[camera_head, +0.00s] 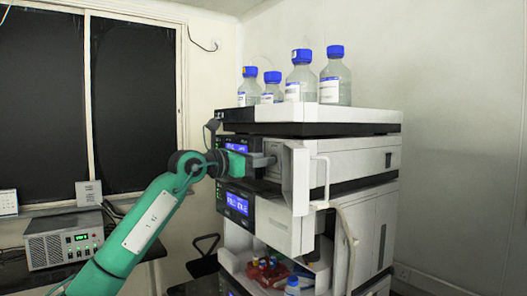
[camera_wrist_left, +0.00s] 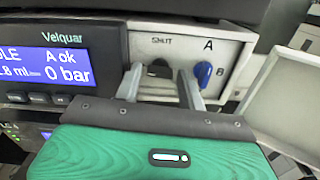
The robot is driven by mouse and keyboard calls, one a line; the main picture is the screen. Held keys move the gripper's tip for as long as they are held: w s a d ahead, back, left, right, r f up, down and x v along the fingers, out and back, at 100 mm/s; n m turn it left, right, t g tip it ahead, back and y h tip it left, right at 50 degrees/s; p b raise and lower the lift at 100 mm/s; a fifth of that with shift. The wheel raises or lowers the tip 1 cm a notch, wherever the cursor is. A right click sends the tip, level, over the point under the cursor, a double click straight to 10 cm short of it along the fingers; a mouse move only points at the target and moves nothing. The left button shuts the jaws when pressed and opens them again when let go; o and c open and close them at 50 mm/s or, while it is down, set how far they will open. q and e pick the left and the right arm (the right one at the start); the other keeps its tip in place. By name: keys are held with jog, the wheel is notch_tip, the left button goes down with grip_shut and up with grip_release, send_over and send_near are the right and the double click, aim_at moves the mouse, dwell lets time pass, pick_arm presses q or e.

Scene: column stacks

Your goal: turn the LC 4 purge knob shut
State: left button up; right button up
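A dark round knob (camera_wrist_left: 158,69) sits on the pale panel under the word SHUT in the left wrist view. Its lower part is hard to make out, and I see no LC 4 label. My left gripper (camera_wrist_left: 160,78) is open, one finger on each side of the dark knob, with a gap showing on both sides. In the head view the left gripper (camera_head: 264,161) reaches into the upper module's front, and the knob is hidden there. A blue knob (camera_wrist_left: 203,75) with letters A and B is just right of the right finger. My right gripper is in neither view.
A white door (camera_head: 300,180) stands open just right of the gripper; it also shows in the wrist view (camera_wrist_left: 285,112). A blue display (camera_wrist_left: 45,66) reads 0 bar. Several blue-capped bottles (camera_head: 334,78) stand on the top tray (camera_head: 300,115). A lower module (camera_head: 265,212) is beneath.

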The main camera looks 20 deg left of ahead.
pick_arm(q)
jog(key=shift+w+d, duration=0.4)
jog(key=shift+w, duration=0.1)
jog(key=c, duration=0.7)
